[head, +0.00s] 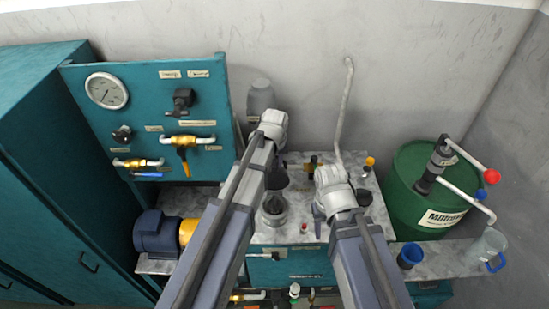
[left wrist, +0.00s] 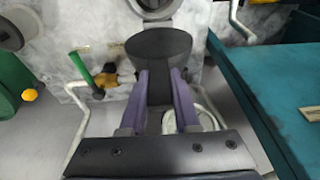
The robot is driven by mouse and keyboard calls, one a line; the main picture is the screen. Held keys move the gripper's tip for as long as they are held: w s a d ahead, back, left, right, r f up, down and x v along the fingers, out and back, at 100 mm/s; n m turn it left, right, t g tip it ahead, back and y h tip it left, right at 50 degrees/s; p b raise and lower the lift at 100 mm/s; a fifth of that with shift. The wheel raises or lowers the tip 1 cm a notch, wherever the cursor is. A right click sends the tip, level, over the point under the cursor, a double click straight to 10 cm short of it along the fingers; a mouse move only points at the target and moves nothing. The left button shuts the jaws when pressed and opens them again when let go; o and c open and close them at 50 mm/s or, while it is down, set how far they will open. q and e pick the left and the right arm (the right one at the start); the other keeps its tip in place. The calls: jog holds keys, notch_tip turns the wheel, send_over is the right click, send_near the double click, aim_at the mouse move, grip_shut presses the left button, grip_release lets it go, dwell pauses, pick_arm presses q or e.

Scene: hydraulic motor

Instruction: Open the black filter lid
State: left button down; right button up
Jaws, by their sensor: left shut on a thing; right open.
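The black filter lid (left wrist: 158,48) is between the purple fingers of my left gripper (left wrist: 160,85) in the left wrist view, and the fingers are shut on it. In the head view the lid (head: 277,179) shows as a dark shape below the left wrist. The grey round filter housing (head: 273,208) stands on the counter just in front of it. The housing's round rim (left wrist: 154,14) shows at the top edge of the left wrist view, offset from the lid. My right gripper (head: 318,212) is open over the counter to the right, partly hidden by its arm.
A green drum (head: 410,195) with a pump and a clear jug (head: 487,249) stand at the right. A teal gauge panel (head: 150,95) and a blue motor (head: 157,234) are at the left. A bent grey pipe (head: 343,110) rises behind the marbled counter.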

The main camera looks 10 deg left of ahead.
pick_arm(q)
jog(key=shift+s+d, duration=0.25)
jog(key=shift+s, duration=0.75)
jog(key=c, duration=0.6)
grip_release()
jog(key=shift+c, duration=0.2)
jog(key=p+v, duration=0.7)
jog(key=shift+r+p, duration=0.35)
